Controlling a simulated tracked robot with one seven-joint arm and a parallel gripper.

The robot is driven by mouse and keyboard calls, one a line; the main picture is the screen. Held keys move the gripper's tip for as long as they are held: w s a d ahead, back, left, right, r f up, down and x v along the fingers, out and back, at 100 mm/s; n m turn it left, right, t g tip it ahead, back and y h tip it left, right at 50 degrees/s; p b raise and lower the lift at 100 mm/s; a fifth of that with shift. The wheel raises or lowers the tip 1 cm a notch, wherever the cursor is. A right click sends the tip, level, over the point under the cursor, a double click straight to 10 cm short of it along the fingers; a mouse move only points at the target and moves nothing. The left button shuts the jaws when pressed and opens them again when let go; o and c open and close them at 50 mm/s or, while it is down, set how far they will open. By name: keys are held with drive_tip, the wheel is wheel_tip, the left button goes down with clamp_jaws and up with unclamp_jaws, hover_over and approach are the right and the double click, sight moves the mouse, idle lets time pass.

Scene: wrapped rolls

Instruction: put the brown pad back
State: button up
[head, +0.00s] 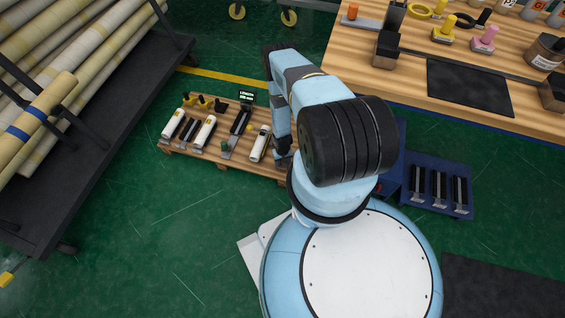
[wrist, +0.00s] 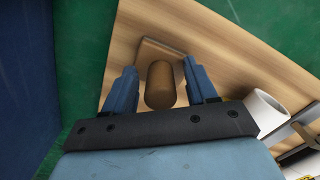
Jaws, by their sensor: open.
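In the wrist view, a brown rounded block (wrist: 160,86) lies between the two blue fingers of my gripper (wrist: 159,72). The fingers are open, one on each side of it, with a visible gap on both sides. A flat brown square (wrist: 152,50) shows just beyond the block on the wooden board (wrist: 128,30). I cannot tell whether the block and the square are one piece, or which is the pad. In the head view, my arm hides most of my gripper at the right end of the low wooden pallet (head: 235,161), and I see no brown pad there.
A white roll (wrist: 262,112) lies just right of the right finger. The pallet also holds white rolls (head: 203,132) and a small display (head: 247,96). A blue tray (head: 412,196) with dark items stands right of my arm. A workbench (head: 400,84) and a roll rack (head: 95,150) flank the area.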

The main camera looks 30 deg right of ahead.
drive_tip(key=r, duration=1.2)
drive_tip(key=shift+w, duration=0.2)
